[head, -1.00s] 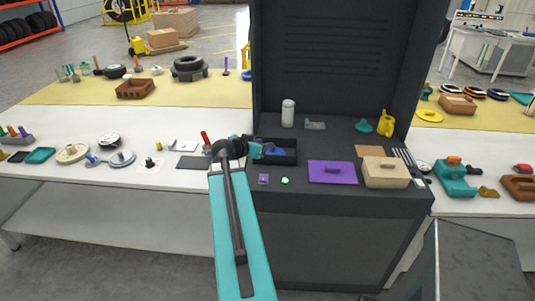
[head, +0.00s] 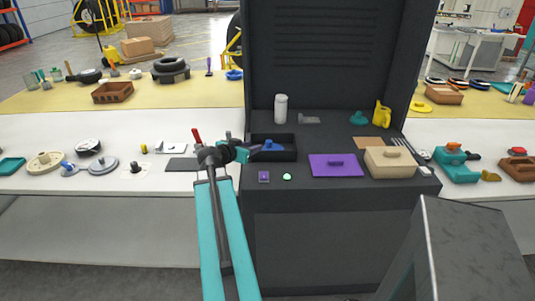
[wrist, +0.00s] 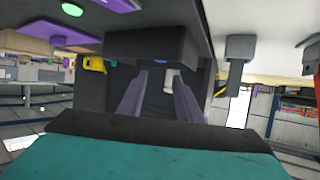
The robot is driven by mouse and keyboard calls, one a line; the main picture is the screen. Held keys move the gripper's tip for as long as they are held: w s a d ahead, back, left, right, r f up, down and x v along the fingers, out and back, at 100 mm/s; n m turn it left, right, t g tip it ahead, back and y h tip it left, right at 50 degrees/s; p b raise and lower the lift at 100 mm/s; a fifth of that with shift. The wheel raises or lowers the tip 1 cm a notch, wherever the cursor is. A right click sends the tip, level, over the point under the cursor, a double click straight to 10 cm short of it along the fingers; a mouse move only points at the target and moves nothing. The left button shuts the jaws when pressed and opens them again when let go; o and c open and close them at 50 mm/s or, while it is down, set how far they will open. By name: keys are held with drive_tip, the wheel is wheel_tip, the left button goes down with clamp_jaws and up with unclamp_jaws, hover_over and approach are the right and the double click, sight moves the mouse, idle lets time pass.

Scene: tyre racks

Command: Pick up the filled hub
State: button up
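My gripper (head: 242,153) is at the left edge of a black open tray (head: 287,156) on the dark bench. In the wrist view my gripper's two fingers (wrist: 157,100) stand apart with nothing held between them. A blue piece (head: 272,146) shows inside the tray. I cannot tell for sure which thing is the filled hub. Round, hub-like things lie on the white table at the left: a beige disc (head: 45,162), a grey disc (head: 104,166) and a black wheel with a pale face (head: 88,147).
The bench's tall dark back panel (head: 320,50) rises behind. A dark mat (head: 183,165) lies left of my gripper.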

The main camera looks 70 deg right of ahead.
drive_tip(key=shift+w, duration=0.15)
drive_tip(key=p, duration=0.2)
approach(267, 142)
drive_tip(key=shift+s+x, duration=0.2)
drive_tip(key=shift+x, duration=1.7)
drive_tip(key=shift+p+x, duration=0.9)
drive_tip(key=shift+x, duration=1.15)
drive_tip(key=shift+d+f, duration=0.3)
drive_tip(key=shift+d, duration=0.3)
drive_tip(key=shift+c, duration=0.4)
clamp_jaws()
